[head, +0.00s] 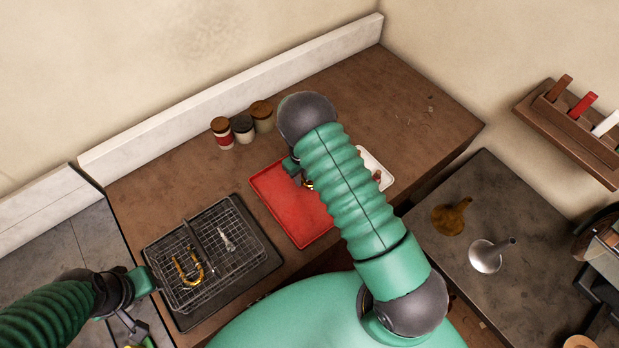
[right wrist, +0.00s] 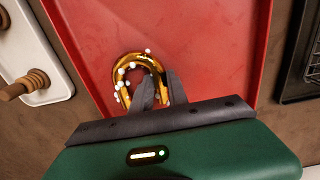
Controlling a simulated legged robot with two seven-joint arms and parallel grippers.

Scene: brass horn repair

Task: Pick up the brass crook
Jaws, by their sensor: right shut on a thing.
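A curved brass crook (right wrist: 126,66) with several small white dots on it is over the red tray (right wrist: 205,50) in the right wrist view. My right gripper (right wrist: 152,90) is shut on one leg of it. I cannot tell whether the crook touches the tray. In the head view my right gripper (head: 298,176) is over the red tray (head: 275,190), mostly hidden by my arm, and only a bit of brass (head: 308,185) shows. My left gripper (head: 132,325) is at the lower left, beside the rack, its fingers unclear.
A wire rack (head: 235,203) on a dark tray (head: 268,262) holds another U-shaped brass piece (head: 188,272) and a small silver part (head: 227,240). Lidded jars (head: 243,128) stand behind. A white tray (head: 385,180) is right of the red one. Two funnel-shaped pieces (head: 487,256) stand on the right table.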

